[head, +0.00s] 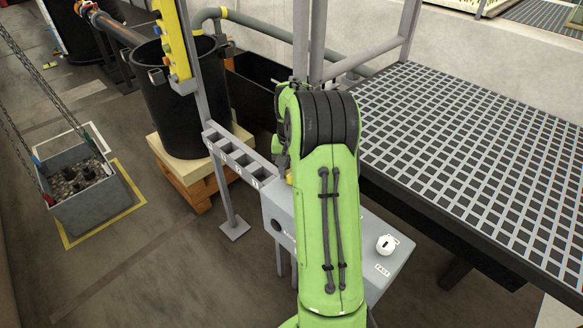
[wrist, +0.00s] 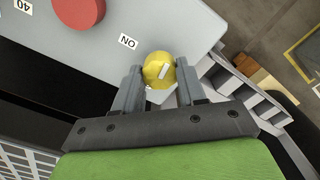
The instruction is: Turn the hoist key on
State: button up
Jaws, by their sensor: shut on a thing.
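The hoist key (wrist: 157,68) is a round yellow knob with a white line on its top, in the wrist view. The line slants up to the right in that picture. A white label (wrist: 127,41) reading ON is on the grey panel, up and left of the key. My gripper (wrist: 158,73) has one grey finger on each side of the key and is shut on it. In the head view my green arm hides the gripper and most of the key; a small yellow bit (head: 289,176) shows beside the arm.
The grey console (head: 375,280) carries a white knob (head: 387,244) near a FAST label. A red button (wrist: 79,12) is on the panel in the wrist view. A grated platform (head: 480,150) stands close on the right; a slotted rack (head: 237,157) adjoins the left.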

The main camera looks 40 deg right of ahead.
jog(key=n+p, duration=0.2)
jog(key=n, duration=0.1)
jog(key=shift+r+n, duration=0.15)
jog(key=shift+n, duration=0.15)
jog(key=n+p, duration=0.1)
jog(key=n, duration=0.3)
jog(key=shift+n+p, duration=0.3)
jog(key=shift+p, duration=0.1)
jog(key=n, duration=0.4)
jog(key=shift+p, duration=0.4)
jog(key=shift+n, duration=1.9)
jog(key=o, duration=1)
jog(key=shift+o, duration=0.2)
notch_tip(320, 180, up, 16)
jog(key=p, duration=0.4)
jog(key=shift+f, duration=0.25)
